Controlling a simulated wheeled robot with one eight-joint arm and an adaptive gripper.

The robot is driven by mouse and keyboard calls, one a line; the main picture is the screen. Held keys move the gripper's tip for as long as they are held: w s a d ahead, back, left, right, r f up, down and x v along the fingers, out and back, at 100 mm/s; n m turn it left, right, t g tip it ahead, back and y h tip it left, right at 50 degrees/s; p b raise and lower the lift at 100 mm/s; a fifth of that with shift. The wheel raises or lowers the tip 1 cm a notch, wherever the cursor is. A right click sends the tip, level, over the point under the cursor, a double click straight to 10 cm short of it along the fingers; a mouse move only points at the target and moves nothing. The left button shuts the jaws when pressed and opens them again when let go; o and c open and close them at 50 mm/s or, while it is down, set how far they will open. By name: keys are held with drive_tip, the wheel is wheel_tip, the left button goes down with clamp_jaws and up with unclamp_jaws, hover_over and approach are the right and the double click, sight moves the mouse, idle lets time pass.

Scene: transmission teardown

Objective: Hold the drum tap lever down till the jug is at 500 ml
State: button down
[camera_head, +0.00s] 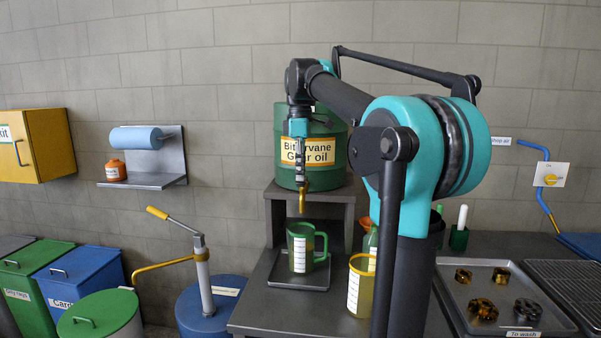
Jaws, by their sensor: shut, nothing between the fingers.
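The green drum (338,165) labelled gear oil stands on a dark raised stand. Its brass tap spout (302,201) points down at the drum's front. My gripper (302,180) is shut and empty, pointing down in front of the drum label, right at the tap. The tap lever is hidden or too small to tell apart behind my gripper, so contact is unclear. A green see-through jug (301,248) with a white scale strip and a handle at right stands upright under the spout. Its scale marks are too small to read, and no oil stream can be made out.
The jug stands on a dark drip tray (290,284). A yellowish jug (360,290) stands at the bench's front, partly behind my arm. A grey wash tray (480,262) with several metal parts lies at right. A blue drum with a hand pump (205,285) stands left.

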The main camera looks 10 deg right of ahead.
drive_tip(key=shift+s+a+f+t+h, duration=0.15)
drive_tip(key=shift+s+f+t+h, duration=0.25)
drive_tip(key=shift+f+t, duration=0.4)
drive_tip(key=shift+s+f+t, duration=0.1)
drive_tip(key=shift+f+t, duration=0.25)
drive_tip(key=shift+t, duration=0.05)
drive_tip(key=shift+r, duration=0.2)
idle(2.9)
drive_tip(key=shift+r, duration=1)
drive_tip(key=w+d+v, duration=0.1)
drive_tip(key=w+v, duration=0.1)
drive_tip(key=v, duration=1.1)
drive_tip(key=shift+a+r, duration=0.2)
drive_tip(key=shift+r, duration=0.05)
